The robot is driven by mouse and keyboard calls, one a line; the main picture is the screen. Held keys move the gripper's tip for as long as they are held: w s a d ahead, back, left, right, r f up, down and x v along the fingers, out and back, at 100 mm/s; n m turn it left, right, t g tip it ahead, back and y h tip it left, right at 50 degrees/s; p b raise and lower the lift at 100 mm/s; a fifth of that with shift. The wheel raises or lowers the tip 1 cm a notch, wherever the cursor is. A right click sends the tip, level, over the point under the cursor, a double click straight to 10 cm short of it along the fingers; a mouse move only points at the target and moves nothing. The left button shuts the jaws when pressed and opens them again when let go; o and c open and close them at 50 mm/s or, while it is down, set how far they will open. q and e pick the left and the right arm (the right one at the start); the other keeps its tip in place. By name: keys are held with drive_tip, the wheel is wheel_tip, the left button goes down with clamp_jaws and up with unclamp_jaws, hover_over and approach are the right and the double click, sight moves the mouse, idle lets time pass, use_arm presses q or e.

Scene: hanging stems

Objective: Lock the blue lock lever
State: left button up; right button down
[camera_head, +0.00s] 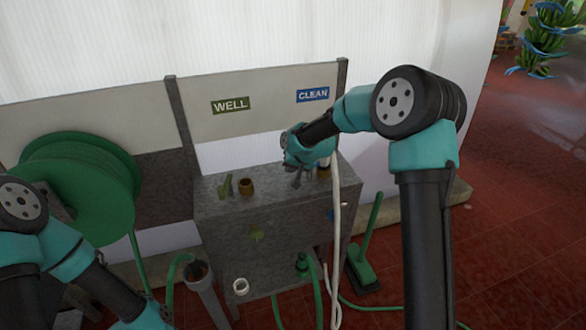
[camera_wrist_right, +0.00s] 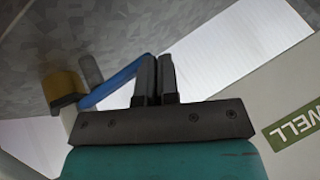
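A blue lever (camera_wrist_right: 115,80) shows in the right wrist view, running from beside a brass fitting (camera_wrist_right: 66,86) up to my right gripper's left finger. My right gripper (camera_wrist_right: 157,78) has its fingers close together with only a thin gap, and nothing is clearly seen between them. Whether it touches the lever I cannot tell. In the head view my right gripper (camera_head: 298,174) is over the right part of the grey metal cabinet (camera_head: 225,222), below the CLEAN label (camera_head: 312,94). My left gripper is out of frame.
A green lever (camera_head: 226,187) and a brass fitting (camera_head: 246,187) stand on the cabinet's left part, under the WELL label (camera_head: 230,104). A green hose reel (camera_head: 85,178) is at left. White hose (camera_head: 335,215) hangs past the cabinet's right side, near a green broom (camera_head: 364,262).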

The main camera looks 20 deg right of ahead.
drive_tip(key=shift+w+a, duration=0.1)
drive_tip(key=shift+w, duration=0.25)
idle(0.3)
drive_tip(key=shift+s+a, duration=0.2)
drive_tip(key=shift+s, duration=0.4)
drive_tip(key=s+a+r, duration=0.3)
drive_tip(key=s+r, duration=0.4)
drive_tip(key=r, duration=0.1)
drive_tip(key=shift+s+a, duration=0.35)
drive_tip(key=shift+s, duration=0.05)
